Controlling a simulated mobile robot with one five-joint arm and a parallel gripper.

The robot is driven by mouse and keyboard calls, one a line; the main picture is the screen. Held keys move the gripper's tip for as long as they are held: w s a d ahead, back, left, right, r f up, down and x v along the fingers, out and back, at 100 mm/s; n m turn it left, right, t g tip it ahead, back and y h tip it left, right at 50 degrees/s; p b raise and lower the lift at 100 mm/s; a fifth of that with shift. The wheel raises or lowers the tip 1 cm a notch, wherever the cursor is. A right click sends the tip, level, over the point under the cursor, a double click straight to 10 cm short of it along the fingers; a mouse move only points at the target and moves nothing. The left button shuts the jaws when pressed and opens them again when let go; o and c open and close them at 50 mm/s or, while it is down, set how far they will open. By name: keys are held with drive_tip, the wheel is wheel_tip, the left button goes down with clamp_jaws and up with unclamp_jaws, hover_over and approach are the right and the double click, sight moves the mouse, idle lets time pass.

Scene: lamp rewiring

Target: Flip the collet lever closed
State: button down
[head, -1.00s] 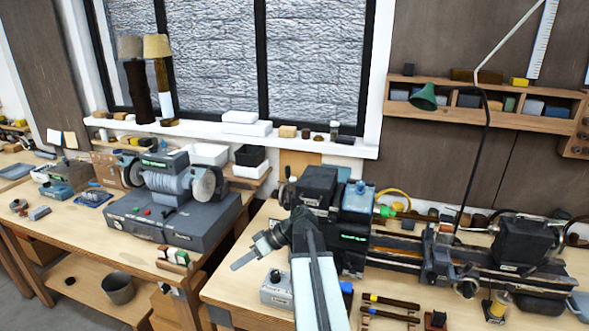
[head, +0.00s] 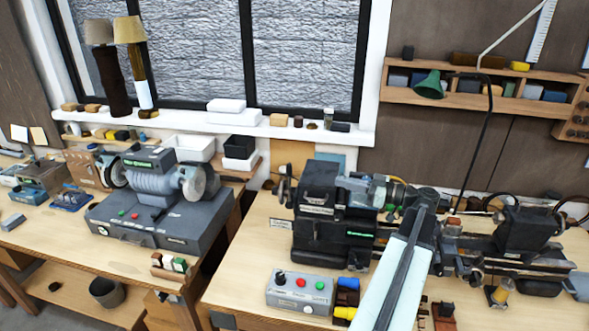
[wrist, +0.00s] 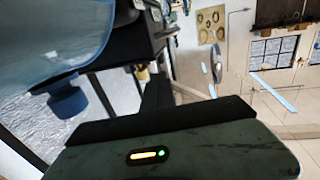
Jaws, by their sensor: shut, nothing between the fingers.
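The dark lathe headstock (head: 325,215) stands on the right bench in the head view. A small knobbed part (head: 284,185) sits at its left end; I cannot tell whether this is the collet lever. A bluish clear guard (head: 352,188) is at the spindle side, with a small green part (head: 390,208) near it. My gripper is at the spindle end in the head view, hard to separate from the machine parts there. In the wrist view my gripper (wrist: 157,93) shows as a dark shut finger shape, empty. The guard (wrist: 50,35) and a blue knob (wrist: 67,102) show left of it.
A control box (head: 300,290) with coloured buttons stands in front of the headstock. The lathe's tailstock (head: 525,232) is to the right. A bench grinder (head: 155,185) is on the left bench. A green lamp (head: 429,85) hangs above the lathe.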

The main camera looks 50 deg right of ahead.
sight(301, 179)
drive_tip(key=x, duration=1.4)
drive_tip(key=shift+w, duration=0.2)
drive_tip(key=shift+a, duration=0.15)
